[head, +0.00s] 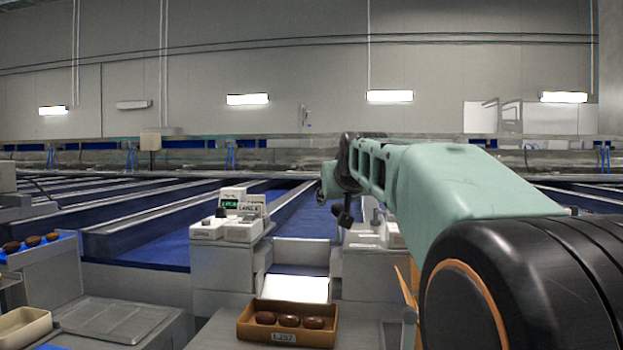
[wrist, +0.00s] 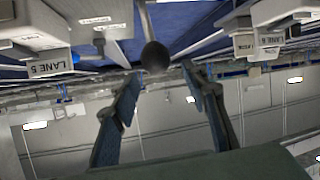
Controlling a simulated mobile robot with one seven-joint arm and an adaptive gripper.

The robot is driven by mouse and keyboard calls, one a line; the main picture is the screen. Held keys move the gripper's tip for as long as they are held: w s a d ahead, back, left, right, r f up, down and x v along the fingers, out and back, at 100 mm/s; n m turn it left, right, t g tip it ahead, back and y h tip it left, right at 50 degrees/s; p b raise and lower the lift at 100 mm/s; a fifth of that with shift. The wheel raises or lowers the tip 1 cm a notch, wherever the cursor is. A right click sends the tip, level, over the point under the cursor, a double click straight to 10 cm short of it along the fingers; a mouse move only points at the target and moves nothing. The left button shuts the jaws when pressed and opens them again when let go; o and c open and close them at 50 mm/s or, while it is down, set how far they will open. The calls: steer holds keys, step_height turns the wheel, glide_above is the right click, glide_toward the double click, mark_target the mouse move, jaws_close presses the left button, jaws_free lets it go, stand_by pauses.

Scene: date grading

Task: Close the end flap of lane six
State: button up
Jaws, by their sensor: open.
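In the head view, a console with a small sign (head: 251,209), which seems to read lane 6, stands left of a blue lane. At that lane's near end are an upright grey panel (head: 301,252) and a bright pale plate (head: 296,289) in front; I cannot tell which is the end flap or its exact angle. My gripper (wrist: 160,70) is open, its two dark fingers apart in the wrist view. A black ball knob (wrist: 154,57) on a thin rod shows between the fingertips, with no clear contact. In the head view my arm hides most of the gripper.
A brown tray (head: 287,337) with several dates stands before the lane end. More dates lie on a blue surface (head: 66,236) at left, above a cream tray (head: 22,329). The wrist picture is upside down; a lane 5 sign (wrist: 44,63) shows at left.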

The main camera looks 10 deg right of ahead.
steer(key=shift+r, duration=3.4)
